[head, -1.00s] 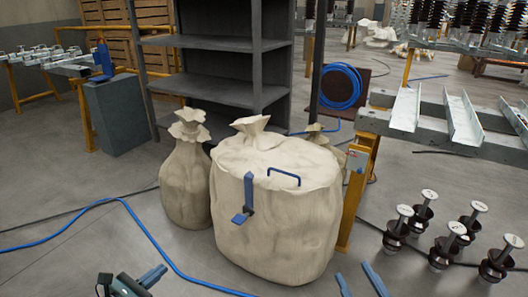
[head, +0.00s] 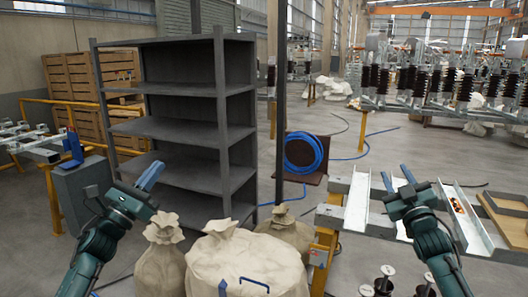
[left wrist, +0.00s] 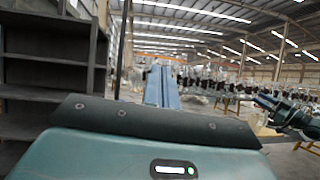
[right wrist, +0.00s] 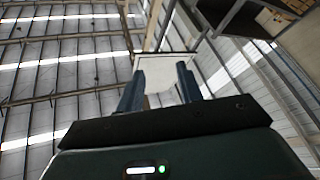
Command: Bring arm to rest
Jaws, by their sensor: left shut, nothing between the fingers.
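My left gripper (head: 151,174) is raised at the left of the head view, in front of the grey shelf. Its blue fingers lie together with nothing between them, as the left wrist view (left wrist: 161,85) also shows. My right gripper (head: 397,177) is raised at the right, in front of the pale metal channels. Its two fingers stand apart. In the right wrist view the fingers (right wrist: 159,82) are spread, with a pale panel (right wrist: 165,72) behind the gap. I cannot tell how far off that panel is.
A grey shelf (head: 180,127) with bare boards stands behind my left gripper. Pale sacks (head: 250,262) stand at the bottom middle. Metal channels (head: 357,203) lie on a support near my right arm. A blue hose coil (head: 304,152) hangs behind. Open floor lies beyond.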

